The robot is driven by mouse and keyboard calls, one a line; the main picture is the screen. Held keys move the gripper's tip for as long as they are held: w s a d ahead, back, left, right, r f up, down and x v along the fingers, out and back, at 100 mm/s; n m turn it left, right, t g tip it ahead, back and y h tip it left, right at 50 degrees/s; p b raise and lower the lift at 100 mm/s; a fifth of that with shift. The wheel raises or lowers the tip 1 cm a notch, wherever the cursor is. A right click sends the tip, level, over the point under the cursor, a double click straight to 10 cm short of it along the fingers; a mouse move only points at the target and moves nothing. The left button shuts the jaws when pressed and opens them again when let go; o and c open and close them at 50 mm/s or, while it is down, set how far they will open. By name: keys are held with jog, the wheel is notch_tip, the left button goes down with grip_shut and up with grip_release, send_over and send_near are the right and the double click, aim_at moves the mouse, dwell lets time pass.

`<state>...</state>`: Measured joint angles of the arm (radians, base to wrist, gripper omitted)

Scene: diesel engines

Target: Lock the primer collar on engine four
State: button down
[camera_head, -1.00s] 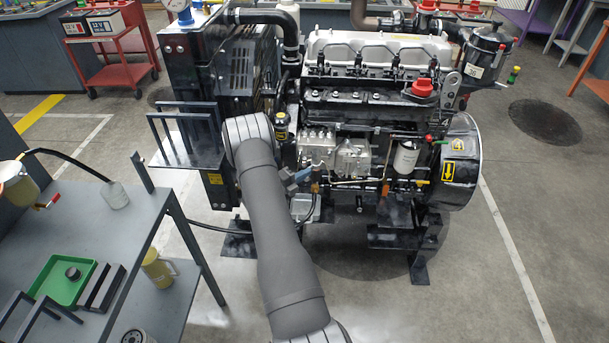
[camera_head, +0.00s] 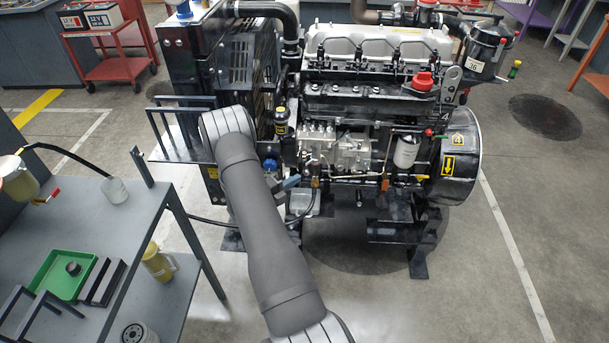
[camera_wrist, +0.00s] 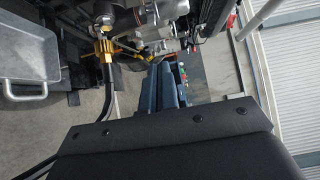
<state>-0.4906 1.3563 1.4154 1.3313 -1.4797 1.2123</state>
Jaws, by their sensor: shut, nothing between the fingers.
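My gripper (camera_head: 289,183) has blue-grey fingers and is in front of the engine's lower left side, beside the silver injection pump (camera_head: 340,150). In the wrist view my gripper (camera_wrist: 165,88) shows its fingers together and empty. A brass fitting (camera_wrist: 105,45) with a black hose below it is left of the fingers, apart from them. I cannot tell for sure which part is the primer collar.
A grey metal tray (camera_wrist: 28,52) lies low by the engine in the wrist view. A grey workbench (camera_head: 135,210) with a green tray (camera_head: 62,276) stands at left. A black bracket frame (camera_head: 182,152) sits left of my arm. The floor right of the engine is clear.

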jog(key=shift+v, duration=1.35)
jog(key=shift+w+a, duration=0.1)
jog(key=shift+w, duration=0.1)
